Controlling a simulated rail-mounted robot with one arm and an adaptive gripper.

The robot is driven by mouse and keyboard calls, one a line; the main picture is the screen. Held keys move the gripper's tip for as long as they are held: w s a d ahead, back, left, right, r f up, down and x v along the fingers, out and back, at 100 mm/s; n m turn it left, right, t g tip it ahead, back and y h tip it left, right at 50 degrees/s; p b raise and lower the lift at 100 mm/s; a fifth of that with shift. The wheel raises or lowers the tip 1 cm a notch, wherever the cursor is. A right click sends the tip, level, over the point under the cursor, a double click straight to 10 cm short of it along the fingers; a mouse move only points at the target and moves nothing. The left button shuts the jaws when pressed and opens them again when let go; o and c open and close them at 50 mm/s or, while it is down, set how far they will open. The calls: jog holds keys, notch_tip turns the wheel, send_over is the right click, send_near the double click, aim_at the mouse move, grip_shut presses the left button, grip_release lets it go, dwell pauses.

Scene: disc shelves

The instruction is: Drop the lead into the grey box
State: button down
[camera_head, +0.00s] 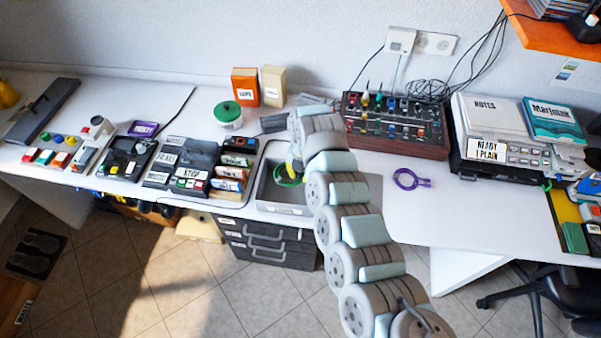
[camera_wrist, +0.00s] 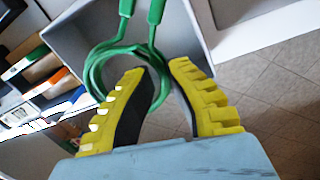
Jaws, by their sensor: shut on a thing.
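The green lead (camera_head: 287,181) is a coil with two plug ends. In the wrist view the lead (camera_wrist: 98,66) hangs at my fingertips, its loop passing beside the left finger and its plugs pointing up the picture. My gripper (camera_wrist: 161,70) has yellow ribbed fingers and is shut on the lead. In the head view my gripper (camera_head: 293,168) is over the grey box (camera_head: 284,209), partly hidden by my arm. The box is open-topped; its grey wall (camera_wrist: 190,30) shows behind the lead. I cannot tell whether the lead touches the box floor.
A purple lead (camera_head: 411,180) lies on the white table to the right. A brown panel with coloured knobs (camera_head: 395,124) stands behind my arm. Left of the box is a rack of labelled cases (camera_head: 235,164). A green-lidded tub (camera_head: 228,113) stands behind.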

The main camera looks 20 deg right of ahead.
jog(key=c, duration=1.1)
grip_release()
jog(key=r, duration=1.2)
jog(key=shift+s+d, duration=0.25)
jog(key=shift+d, duration=0.05)
